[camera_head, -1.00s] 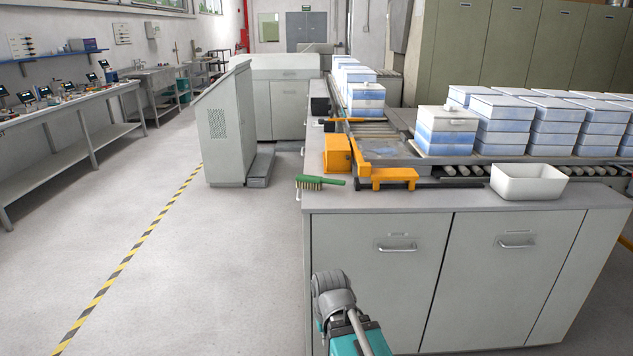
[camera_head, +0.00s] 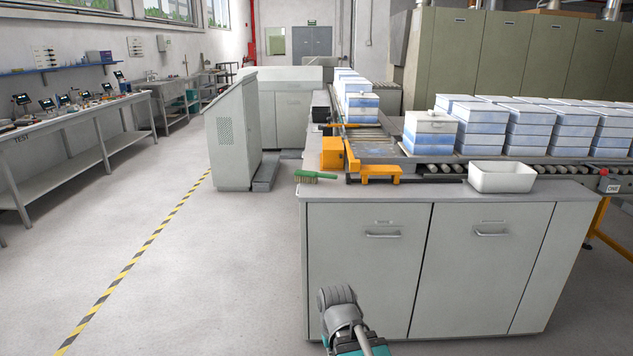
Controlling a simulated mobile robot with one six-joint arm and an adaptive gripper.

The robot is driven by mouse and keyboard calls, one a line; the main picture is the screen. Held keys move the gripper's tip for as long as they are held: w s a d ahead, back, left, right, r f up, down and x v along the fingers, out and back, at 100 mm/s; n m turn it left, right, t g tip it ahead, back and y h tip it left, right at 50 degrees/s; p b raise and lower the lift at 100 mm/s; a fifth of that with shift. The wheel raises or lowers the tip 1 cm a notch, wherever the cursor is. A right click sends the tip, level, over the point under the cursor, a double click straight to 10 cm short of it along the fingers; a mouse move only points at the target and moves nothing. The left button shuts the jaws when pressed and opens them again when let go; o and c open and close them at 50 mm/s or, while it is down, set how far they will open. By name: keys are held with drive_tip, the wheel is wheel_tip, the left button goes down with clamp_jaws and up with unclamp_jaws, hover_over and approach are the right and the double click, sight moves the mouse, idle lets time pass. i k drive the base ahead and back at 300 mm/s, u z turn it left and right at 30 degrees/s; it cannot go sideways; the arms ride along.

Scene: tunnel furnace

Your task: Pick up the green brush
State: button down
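The green brush (camera_head: 317,176) lies on the near left corner of the grey counter top (camera_head: 420,189). Its green handle points right and its pale bristles are at the left end, close to the counter's left edge. Part of my own arm shows at the bottom of the view, in front of the cabinet doors and below the level of the brush. No gripper fingers can be made out, so whether my gripper is open or shut does not show. Nothing touches the brush from my side.
An orange bracket (camera_head: 380,171) and an orange box (camera_head: 331,153) stand just behind and right of the brush. A white bin (camera_head: 501,178) sits farther right. Stacked blue-white boxes (camera_head: 430,134) stand on the conveyor. Open floor (camera_head: 210,290) lies left of the counter.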

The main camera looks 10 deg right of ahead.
sight(302, 176)
drive_tip(key=k, duration=0.65)
drive_tip(key=z, duration=0.55)
drive_tip(key=i, duration=2.3)
drive_tip(key=u, duration=0.75)
